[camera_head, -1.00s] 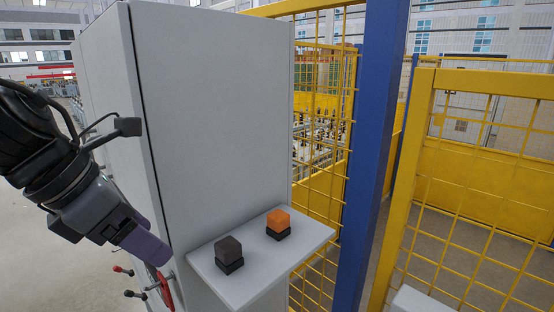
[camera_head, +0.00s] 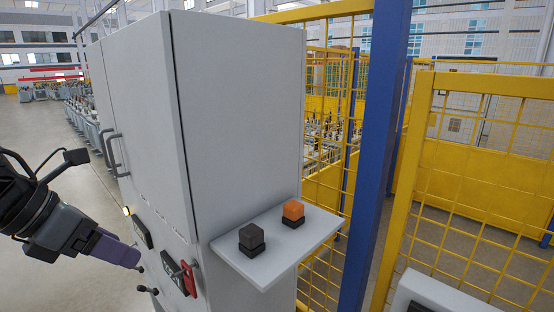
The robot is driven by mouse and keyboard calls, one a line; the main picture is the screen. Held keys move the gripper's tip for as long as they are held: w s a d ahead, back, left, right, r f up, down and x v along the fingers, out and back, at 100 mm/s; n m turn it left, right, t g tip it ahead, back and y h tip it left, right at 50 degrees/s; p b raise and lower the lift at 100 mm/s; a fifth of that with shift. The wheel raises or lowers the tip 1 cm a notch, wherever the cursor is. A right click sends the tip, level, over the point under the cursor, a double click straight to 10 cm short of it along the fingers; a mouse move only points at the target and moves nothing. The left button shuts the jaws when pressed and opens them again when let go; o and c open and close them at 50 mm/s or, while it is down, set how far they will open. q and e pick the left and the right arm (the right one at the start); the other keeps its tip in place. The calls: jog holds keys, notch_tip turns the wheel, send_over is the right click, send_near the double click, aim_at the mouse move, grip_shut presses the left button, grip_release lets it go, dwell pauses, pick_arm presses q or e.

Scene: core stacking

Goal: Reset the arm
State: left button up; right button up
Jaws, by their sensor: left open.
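My left arm comes in from the left edge. Its gripper (camera_head: 118,252) has purple fingers, points right and down, and is open with nothing visible between the fingers. It is in front of the cabinet's left face, apart from the shelf. A dark brown cube (camera_head: 252,236) sits on a black base on the grey shelf (camera_head: 262,272). My right gripper is not in view.
A tall grey cabinet (camera_head: 240,110) carries the shelf on its right face. A blue post (camera_head: 375,150) and yellow mesh fence (camera_head: 480,180) stand to the right. Open floor lies at left.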

pick_arm(q)
jog(key=w+d+f+n+t+h, duration=0.15)
jog(key=d+f, duration=0.25)
jog(key=f, duration=0.4)
jog(key=w+d+f+n+t, duration=0.1)
jog(key=w+d+f+n, duration=0.15)
jog(key=f, duration=0.45)
jog(key=w+d+f+n+t, duration=0.1)
jog(key=d+f+n, duration=0.25)
jog(key=f, duration=0.45)
jog(key=s+a+f+n+t+y, duration=0.1)
jog(key=s+a+f+n+y, duration=0.3)
jog(key=s+a+f+n, duration=0.35)
jog(key=s+a+f+n+y, duration=0.4)
jog(key=s+f+n, duration=0.1)
jog(key=f+n, duration=0.45)
jog(key=s+a+f+n+g+y, duration=0.2)
jog(key=s+a+n, duration=0.3)
jog(key=s, duration=0.3)
jog(key=s+a+f+n+g+y, duration=0.25)
jog(key=s+a+n, duration=0.2)
jog(key=s, duration=0.35)
jog(key=s+d+f+n+g+h, duration=0.1)
jog(key=d+f+n+h, duration=0.2)
jog(key=d, duration=1.1)
jog(key=shift+s+d+f+n+g+h, duration=0.15)
jog(key=shift+s+d+n+g+h, duration=0.2)
jog(key=shift+n+h, duration=1.2)
